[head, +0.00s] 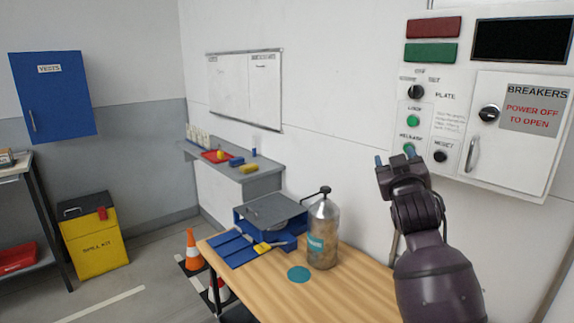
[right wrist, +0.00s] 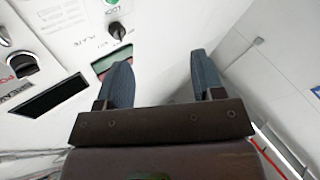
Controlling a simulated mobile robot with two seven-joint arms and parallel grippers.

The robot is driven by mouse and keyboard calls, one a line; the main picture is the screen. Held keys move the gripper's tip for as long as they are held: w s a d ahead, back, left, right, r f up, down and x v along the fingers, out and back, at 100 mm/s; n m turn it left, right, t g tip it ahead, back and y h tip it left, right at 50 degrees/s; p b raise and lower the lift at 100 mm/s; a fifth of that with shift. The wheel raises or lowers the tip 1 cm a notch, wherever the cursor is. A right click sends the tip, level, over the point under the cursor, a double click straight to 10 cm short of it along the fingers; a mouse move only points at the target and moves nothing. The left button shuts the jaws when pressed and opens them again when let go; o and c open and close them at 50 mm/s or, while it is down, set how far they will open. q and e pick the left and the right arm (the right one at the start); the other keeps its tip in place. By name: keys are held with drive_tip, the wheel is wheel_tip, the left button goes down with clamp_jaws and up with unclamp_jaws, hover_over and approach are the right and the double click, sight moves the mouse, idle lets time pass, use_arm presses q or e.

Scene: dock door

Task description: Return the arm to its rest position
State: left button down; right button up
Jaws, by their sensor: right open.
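My right arm rises from the lower right in the head view. Its gripper (head: 393,160) is raised in front of the wall, just left of and below the control panel (head: 438,138). In the right wrist view the two blue-grey fingers of this gripper (right wrist: 164,80) stand apart, with nothing between them. The panel also shows in the right wrist view (right wrist: 65,55), left of and beyond the fingers. The gripper partly overlaps the panel's lower left edge in the head view; I cannot tell whether it touches. My left gripper is not in view.
A wooden table (head: 350,293) below holds a metal flask (head: 323,238), a blue box (head: 270,218) and a teal disc (head: 299,273). The breaker door (head: 515,150) is closed. A grey shelf (head: 262,178), an orange cone (head: 193,250) and a yellow spill-kit bin (head: 95,245) stand left.

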drive_tip(key=s+f+g+y, duration=0.1)
drive_tip(key=s+f, duration=0.4)
drive_tip(key=f, duration=0.4)
drive_tip(key=s+f+g+y, duration=0.1)
drive_tip(key=s+f, duration=0.3)
drive_tip(key=f, duration=0.5)
drive_tip(key=s+f+g+y, duration=0.1)
drive_tip(key=s+f+y, duration=0.1)
drive_tip(key=s+f, duration=0.45)
drive_tip(key=s+d+f+m+g, duration=0.1)
drive_tip(key=s+d+f+g, duration=0.1)
drive_tip(key=s+f, duration=0.9)
drive_tip(key=s+d+f+m+g+h, duration=0.1)
drive_tip(key=s+d+f+g, duration=0.1)
drive_tip(key=s+f, duration=0.9)
drive_tip(key=shift+f+g+h, duration=0.3)
drive_tip(key=shift+g, duration=0.6)
